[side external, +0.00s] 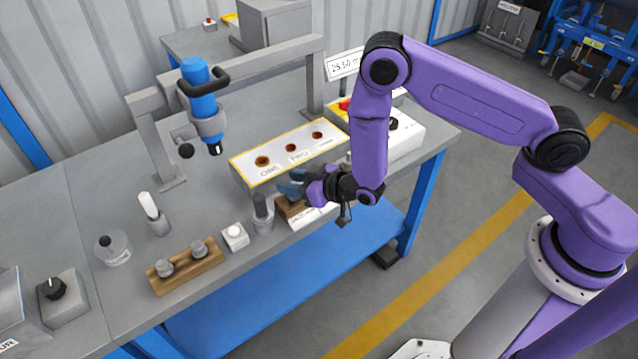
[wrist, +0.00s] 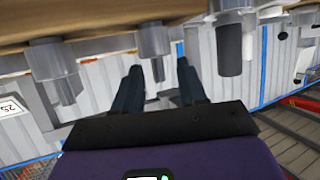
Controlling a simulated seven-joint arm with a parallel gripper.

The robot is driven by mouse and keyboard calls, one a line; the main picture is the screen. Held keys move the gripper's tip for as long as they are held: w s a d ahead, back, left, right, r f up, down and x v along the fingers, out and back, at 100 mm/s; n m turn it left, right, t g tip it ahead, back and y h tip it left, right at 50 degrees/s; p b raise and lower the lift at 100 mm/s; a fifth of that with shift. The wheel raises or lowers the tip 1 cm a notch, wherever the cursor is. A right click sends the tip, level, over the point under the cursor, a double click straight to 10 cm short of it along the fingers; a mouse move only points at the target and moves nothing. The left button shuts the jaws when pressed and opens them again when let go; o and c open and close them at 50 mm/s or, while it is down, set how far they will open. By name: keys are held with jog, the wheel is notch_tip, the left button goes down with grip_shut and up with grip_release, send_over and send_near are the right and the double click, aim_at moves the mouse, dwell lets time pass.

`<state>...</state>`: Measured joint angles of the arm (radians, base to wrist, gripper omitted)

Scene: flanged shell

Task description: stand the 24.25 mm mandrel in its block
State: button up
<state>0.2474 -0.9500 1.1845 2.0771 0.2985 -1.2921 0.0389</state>
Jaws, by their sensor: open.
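My gripper (side external: 285,186) is open and points left, low over a wooden block (side external: 290,206) that it partly hides in the side view. The wrist view is upside down, with a wooden block (wrist: 100,22) along its top edge. A stepped grey mandrel (wrist: 55,65) hangs from it at left. A slimmer grey mandrel (wrist: 154,45) shows between my two fingers (wrist: 158,72), apart from both as far as I can see. A second wooden block (side external: 187,266) holds two grey mandrels (side external: 166,268) upright. No 24.25 mark is legible.
A dark cylinder stands in a grey cup (side external: 262,218) left of my gripper. A white button box (side external: 235,236) is beside it. A white panel with holes (side external: 290,150) lies behind. A blue tool (side external: 203,100) hangs from a frame. A sign reads 25.50 (side external: 344,65).

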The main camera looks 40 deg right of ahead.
jog(key=v, duration=1)
jog(key=s+a+r+n+g, duration=0.1)
jog(key=s+r+n+g, duration=0.1)
jog(key=s+r+g, duration=0.3)
jog(key=s+r+n+g, duration=0.2)
jog(key=s+r+g, duration=0.15)
jog(key=s, duration=0.45)
jog(key=s+d+r+n+g+h, duration=0.3)
jog(key=s+d+r, duration=0.6)
jog(key=s+d, duration=0.4)
jog(key=shift+d+n+g+h, duration=0.35)
jog(key=shift+n+h, duration=0.25)
jog(key=shift+h, duration=0.2)
